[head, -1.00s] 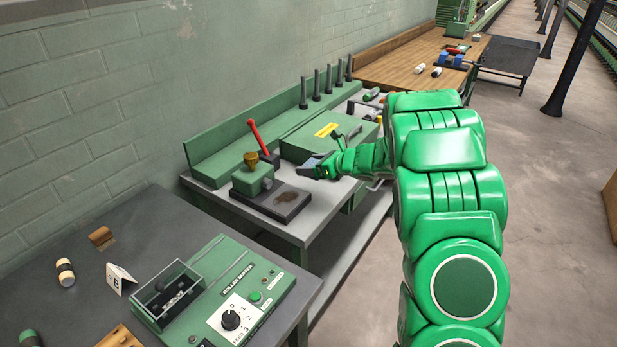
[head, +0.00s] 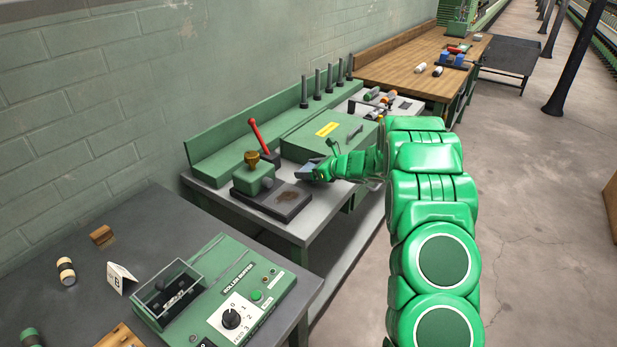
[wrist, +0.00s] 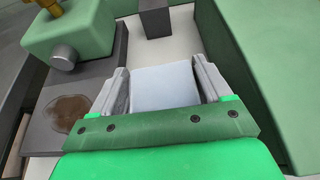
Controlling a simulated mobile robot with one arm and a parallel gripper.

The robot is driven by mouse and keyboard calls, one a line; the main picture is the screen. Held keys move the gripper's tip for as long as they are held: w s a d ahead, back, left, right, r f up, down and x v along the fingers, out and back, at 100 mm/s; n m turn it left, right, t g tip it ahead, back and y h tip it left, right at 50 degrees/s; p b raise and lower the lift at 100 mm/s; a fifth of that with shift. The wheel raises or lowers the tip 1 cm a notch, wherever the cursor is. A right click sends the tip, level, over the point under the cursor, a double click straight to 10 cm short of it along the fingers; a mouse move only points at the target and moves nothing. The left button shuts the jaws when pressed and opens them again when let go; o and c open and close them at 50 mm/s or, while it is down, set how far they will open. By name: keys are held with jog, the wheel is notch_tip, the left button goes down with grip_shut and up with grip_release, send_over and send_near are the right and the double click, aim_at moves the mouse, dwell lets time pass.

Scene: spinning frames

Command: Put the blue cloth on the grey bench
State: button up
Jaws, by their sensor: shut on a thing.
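My gripper (head: 314,172) is shut on a pale blue, flat-looking piece, the blue cloth (wrist: 165,88), which sits between the two grey fingers in the wrist view. In the head view the gripper hangs over the light grey-topped bench (head: 312,222), just right of a dark plate (head: 290,203) with a brown stain. The cloth is hard to make out in the head view. In the wrist view the pale bench top (wrist: 178,45) shows beyond the fingers. Whether the cloth touches the bench I cannot tell.
A green block with a brass knob (head: 251,160) and a red lever (head: 257,136) stand left of my gripper. A green box (head: 310,145) stands close behind it. A dark grey bench (head: 205,232) with a control box (head: 250,290) is in front. A wooden bench (head: 400,72) lies beyond.

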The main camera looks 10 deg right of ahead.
jog(key=shift+w+f, duration=0.25)
jog(key=shift+f, duration=1.55)
jog(key=shift+f, duration=0.15)
jog(key=o, duration=1)
jog(key=shift+c, duration=0.2)
jog(key=v, duration=1.2)
